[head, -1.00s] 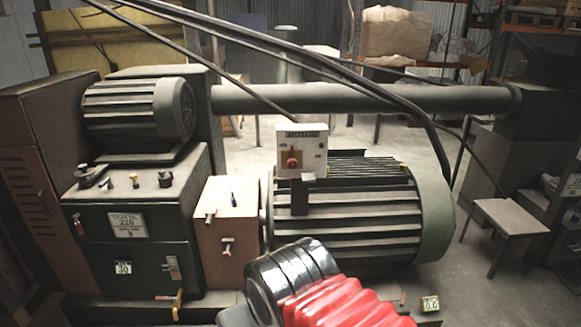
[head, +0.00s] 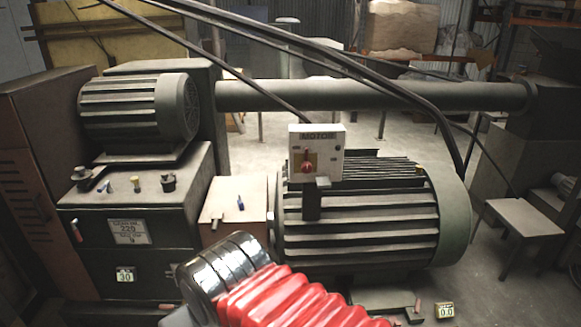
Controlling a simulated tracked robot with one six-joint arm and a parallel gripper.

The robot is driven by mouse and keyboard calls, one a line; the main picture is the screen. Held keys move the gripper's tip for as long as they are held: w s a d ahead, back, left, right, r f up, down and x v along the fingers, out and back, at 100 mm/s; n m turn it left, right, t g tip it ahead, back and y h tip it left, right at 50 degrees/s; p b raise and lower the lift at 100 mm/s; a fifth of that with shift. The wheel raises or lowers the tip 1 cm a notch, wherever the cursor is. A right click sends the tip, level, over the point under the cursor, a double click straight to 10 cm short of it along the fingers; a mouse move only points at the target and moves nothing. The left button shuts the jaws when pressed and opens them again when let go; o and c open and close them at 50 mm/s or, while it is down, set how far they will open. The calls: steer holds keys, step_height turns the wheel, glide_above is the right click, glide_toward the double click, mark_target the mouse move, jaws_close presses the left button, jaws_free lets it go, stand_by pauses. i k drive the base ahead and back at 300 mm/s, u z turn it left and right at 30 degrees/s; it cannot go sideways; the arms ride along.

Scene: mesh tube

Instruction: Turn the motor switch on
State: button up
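The motor switch box (head: 327,148) is a pale box with a "MOTOR" label at its top. It stands on a dark bracket at the front of the large ribbed motor. A red switch knob (head: 307,164) sits on an orange-brown plate on its face. Its exact setting is too small to read. My arm shows at the bottom centre as a black cuff and red bellows, in front of and below the box. My gripper is not visible in the head view.
The large motor (head: 375,222) fills the middle right. A brown box (head: 234,202) with small levers and a dark control cabinet (head: 128,235) stand to the left. Dark cables (head: 400,95) cross above the switch box. A small stool (head: 520,218) stands at right.

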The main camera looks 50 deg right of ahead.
mark_target(307, 168)
steer(key=i, duration=0.85)
steer(key=z, duration=0.4)
